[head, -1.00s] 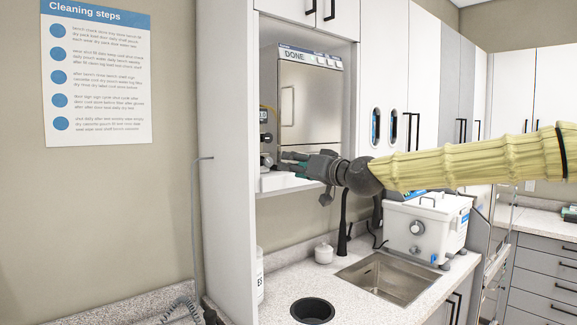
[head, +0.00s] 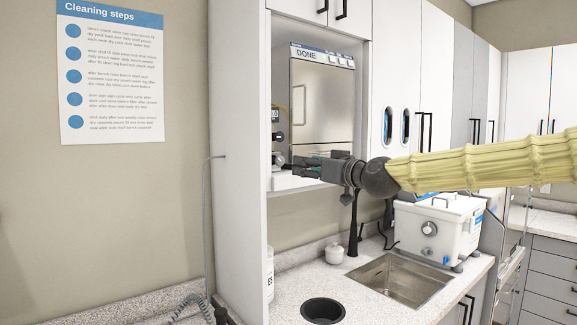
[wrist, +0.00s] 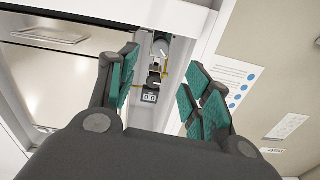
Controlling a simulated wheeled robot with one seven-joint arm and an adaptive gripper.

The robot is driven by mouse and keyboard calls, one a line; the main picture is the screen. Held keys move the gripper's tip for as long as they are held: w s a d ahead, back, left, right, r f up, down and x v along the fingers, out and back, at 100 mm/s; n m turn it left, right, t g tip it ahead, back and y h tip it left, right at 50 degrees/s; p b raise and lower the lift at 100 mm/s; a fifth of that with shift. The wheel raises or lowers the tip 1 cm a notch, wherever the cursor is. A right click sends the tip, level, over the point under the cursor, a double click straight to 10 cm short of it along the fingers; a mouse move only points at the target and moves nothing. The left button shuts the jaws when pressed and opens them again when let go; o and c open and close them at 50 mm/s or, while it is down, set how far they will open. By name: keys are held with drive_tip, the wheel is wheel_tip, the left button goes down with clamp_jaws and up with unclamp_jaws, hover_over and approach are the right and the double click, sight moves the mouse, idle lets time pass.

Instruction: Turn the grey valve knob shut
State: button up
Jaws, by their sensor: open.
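A grey round knob (head: 279,160) sits low in the narrow gap left of the steel autoclave, above a white ledge. In the wrist view a grey round knob (wrist: 160,48) shows beyond and between my fingers, near a yellow hose and a small display. I take these to be the same knob. My gripper (head: 300,167) is just right of the knob in the head view, at about its height. In the wrist view its green-padded fingers (wrist: 158,92) are spread, with nothing between them. The fingers are apart from the knob. Its exact turn position is too small to tell.
The autoclave (head: 322,105) reads DONE and stands in a cabinet bay. The bay's side panel (head: 240,150) is close on the left. Below are a sink (head: 402,280), a round black bin opening (head: 323,310) and a white bath unit (head: 440,225) with its own dial.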

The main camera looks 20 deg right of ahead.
sight(281, 162)
drive_tip(key=shift+n, duration=0.5)
drive_tip(key=shift+p+x, duration=1.9)
drive_tip(key=shift+x, duration=3.55)
drive_tip(key=shift+f, duration=0.1)
